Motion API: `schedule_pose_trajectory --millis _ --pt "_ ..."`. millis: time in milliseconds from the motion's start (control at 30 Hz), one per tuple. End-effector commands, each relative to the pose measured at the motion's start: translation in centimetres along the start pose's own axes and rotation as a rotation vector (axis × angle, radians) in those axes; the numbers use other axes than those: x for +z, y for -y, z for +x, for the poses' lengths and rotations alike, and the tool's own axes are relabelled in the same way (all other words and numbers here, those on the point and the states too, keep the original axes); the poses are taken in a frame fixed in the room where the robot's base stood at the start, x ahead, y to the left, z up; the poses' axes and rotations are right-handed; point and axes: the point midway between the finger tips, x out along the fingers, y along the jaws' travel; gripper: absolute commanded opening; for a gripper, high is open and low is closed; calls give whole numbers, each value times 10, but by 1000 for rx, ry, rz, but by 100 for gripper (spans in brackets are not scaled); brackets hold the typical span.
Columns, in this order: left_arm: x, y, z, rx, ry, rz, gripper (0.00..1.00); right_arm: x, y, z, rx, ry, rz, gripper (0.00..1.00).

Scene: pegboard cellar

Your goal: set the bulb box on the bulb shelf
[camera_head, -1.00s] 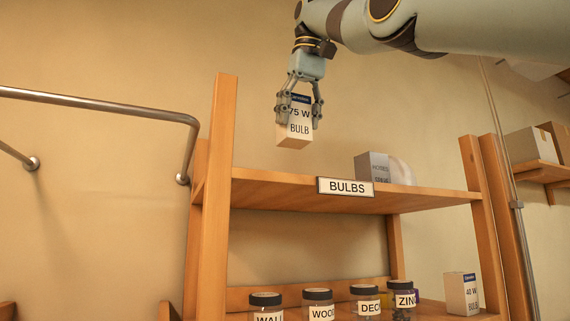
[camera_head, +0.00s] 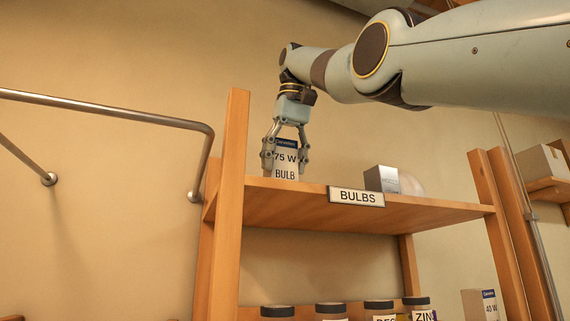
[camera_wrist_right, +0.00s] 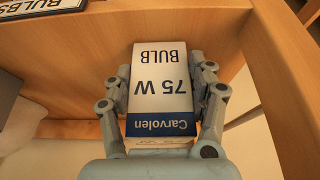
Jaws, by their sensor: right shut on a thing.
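The bulb box (camera_head: 285,162) is white with a blue top band and reads 75 W BULB. My right gripper (camera_head: 285,158) is shut on its sides, and the box is upright. In the head view the box is at the left end of the bulb shelf (camera_head: 280,195), its lower edge hidden behind the shelf's front edge. I cannot tell whether it touches the board. In the right wrist view the box (camera_wrist_right: 161,85) sits between the fingers, with the shelf board (camera_wrist_right: 60,50) around it. My left gripper is not in view.
The BULBS sign (camera_head: 356,196) is on the shelf's front edge. A grey box (camera_head: 382,179) and a pale rounded thing (camera_head: 410,184) stand further right on the shelf. A wooden post (camera_head: 232,200) rises close to the left of the held box. Several jars and a 40 W box (camera_head: 480,305) are below.

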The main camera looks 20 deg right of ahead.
Motion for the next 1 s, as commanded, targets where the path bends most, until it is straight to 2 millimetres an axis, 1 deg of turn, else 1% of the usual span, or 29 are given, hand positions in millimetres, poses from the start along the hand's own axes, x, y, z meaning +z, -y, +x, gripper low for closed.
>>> schedule_pose_trajectory --millis 100,133,300,567,667,767,1000 --pt "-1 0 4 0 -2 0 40 2 0 4 0 0 0 24" --pt "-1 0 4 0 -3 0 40 2 0 4 0 0 0 58" --pt "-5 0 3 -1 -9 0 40 1 0 3 0 0 0 80" --pt "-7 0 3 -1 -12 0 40 1 0 2 0 -1 0 81" --pt "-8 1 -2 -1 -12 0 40 -1 0 -2 0 0 0 81" --pt "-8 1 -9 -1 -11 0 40 -2 0 -19 0 -4 0 81" --pt "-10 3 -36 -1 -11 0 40 -2 0 -76 0 -2 0 81"
